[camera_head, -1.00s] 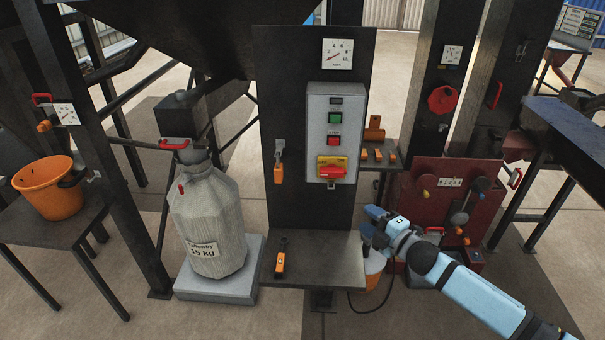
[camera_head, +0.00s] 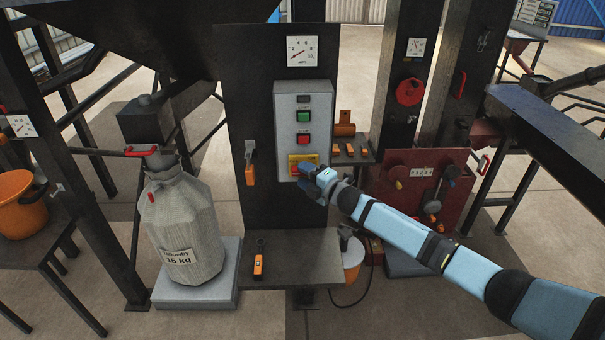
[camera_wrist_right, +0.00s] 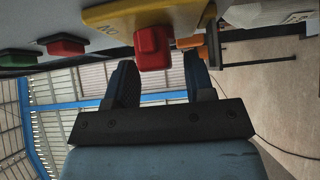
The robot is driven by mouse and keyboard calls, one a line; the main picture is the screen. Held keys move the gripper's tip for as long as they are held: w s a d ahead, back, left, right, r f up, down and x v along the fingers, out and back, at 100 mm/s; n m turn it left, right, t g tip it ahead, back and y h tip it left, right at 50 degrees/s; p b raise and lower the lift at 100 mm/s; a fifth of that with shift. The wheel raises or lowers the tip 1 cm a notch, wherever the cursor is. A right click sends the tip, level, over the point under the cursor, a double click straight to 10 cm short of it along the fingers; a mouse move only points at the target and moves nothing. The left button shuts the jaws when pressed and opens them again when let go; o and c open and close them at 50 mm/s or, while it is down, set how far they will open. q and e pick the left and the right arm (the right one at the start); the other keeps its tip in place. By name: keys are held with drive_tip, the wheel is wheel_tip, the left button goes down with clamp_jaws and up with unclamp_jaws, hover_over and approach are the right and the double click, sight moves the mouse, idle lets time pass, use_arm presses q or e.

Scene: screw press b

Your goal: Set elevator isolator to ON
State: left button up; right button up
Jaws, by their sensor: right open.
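The isolator is a red handle (camera_wrist_right: 152,48) on a yellow plate (camera_wrist_right: 160,14), low on the grey control box (camera_head: 301,100). In the head view the yellow plate shows at the box's bottom (camera_head: 310,157), and my gripper partly covers the handle. My right gripper (camera_head: 310,178) is at the isolator, open and empty. In the right wrist view its two dark fingers (camera_wrist_right: 158,75) point at the handle, which shows across the gap between them; contact cannot be told. Part of an "ON" marking shows upside down on the plate. My left gripper is out of view.
Green (camera_head: 303,116) and red (camera_head: 303,139) buttons sit above the isolator. An orange-handled switch (camera_head: 250,168) hangs left on the same dark panel. A small shelf (camera_head: 310,262) juts out below, with an orange device (camera_head: 258,265) on it. Open air lies before the panel.

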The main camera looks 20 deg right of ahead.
drive_tip(key=shift+w+a, duration=0.3)
drive_tip(key=shift+w, duration=0.15)
